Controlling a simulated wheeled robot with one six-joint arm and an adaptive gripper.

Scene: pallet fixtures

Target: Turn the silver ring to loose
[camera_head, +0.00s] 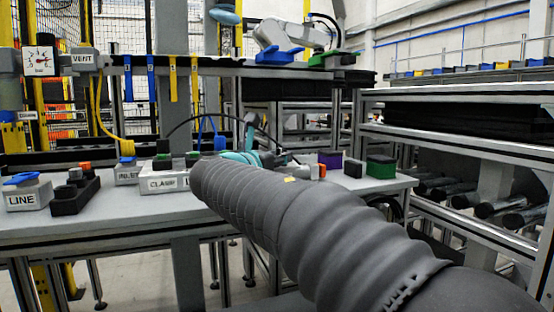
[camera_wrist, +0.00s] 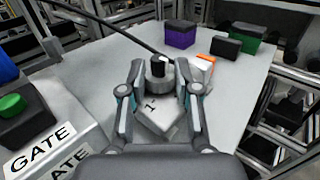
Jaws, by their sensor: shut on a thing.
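The silver ring (camera_wrist: 159,88) is a short grey collar around an upright post with a black and white top. It sits on a pale block marked "1" (camera_wrist: 153,108) on the table. My gripper (camera_wrist: 160,81) has one finger on each side of the ring and is shut on it. In the head view my gripper (camera_head: 247,157) shows only in part, teal, beyond my dark arm. The ring cannot be made out clearly there. Any loose mark on the ring is not readable.
A purple block (camera_wrist: 181,34), a dark block (camera_wrist: 226,45), a green block (camera_wrist: 247,31) and an orange-and-white piece (camera_wrist: 203,65) stand behind. The GATE box (camera_wrist: 42,140) with a green button is at left. A dark cable (camera_wrist: 110,27) runs to the post. Bare tabletop lies at right.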

